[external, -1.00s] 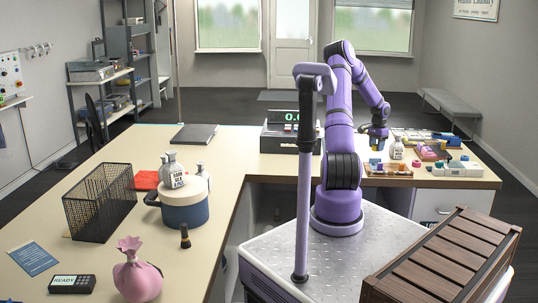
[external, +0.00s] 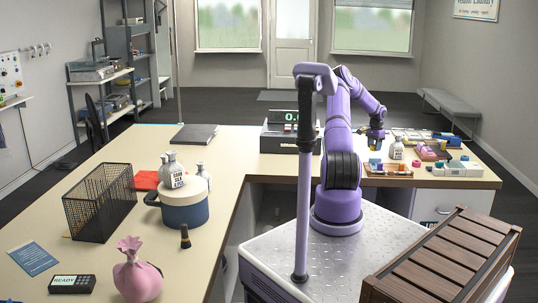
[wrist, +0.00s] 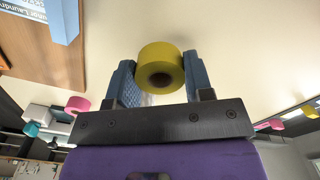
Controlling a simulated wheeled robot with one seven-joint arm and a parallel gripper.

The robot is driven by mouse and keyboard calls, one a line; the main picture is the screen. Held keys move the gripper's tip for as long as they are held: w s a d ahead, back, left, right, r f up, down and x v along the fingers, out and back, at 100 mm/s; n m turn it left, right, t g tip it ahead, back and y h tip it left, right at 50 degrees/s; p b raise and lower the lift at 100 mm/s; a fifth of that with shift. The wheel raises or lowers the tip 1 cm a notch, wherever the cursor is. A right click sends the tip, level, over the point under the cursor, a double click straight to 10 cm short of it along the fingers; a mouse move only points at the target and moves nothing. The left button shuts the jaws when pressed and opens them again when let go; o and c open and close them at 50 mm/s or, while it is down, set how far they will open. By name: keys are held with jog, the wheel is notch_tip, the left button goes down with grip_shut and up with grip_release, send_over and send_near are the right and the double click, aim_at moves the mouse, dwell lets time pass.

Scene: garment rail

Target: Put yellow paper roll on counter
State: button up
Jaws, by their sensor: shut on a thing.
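The yellow paper roll (wrist: 160,62) sits between the two blue fingers of my gripper (wrist: 158,68) in the wrist view, with its dark core hole facing the camera. The fingers are shut on it. In the external view my gripper (external: 375,145) is low over the back right part of the counter (external: 345,168), close to the wooden rack of small items. The roll is too small there to make out clearly. I cannot tell whether it touches the counter or hangs just above it.
A small wooden rack (external: 388,169) and a white bottle (external: 397,148) stand by my gripper, with several coloured items to the right. A register (external: 285,139) stands to the left. A pink roll (wrist: 77,104) shows at left in the wrist view.

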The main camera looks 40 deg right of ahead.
aim_at(373, 155)
jog(key=shift+w+d+f, duration=0.1)
jog(key=shift+w+d, duration=0.65)
jog(key=shift+d, duration=0.15)
jog(key=shift+f, duration=1.7)
jog(key=shift+f, duration=0.1)
jog(key=o, duration=0.9)
jog(key=shift+f, duration=0.1)
notch_tip(373, 155, up, 12)
jog(key=shift+r, duration=0.2)
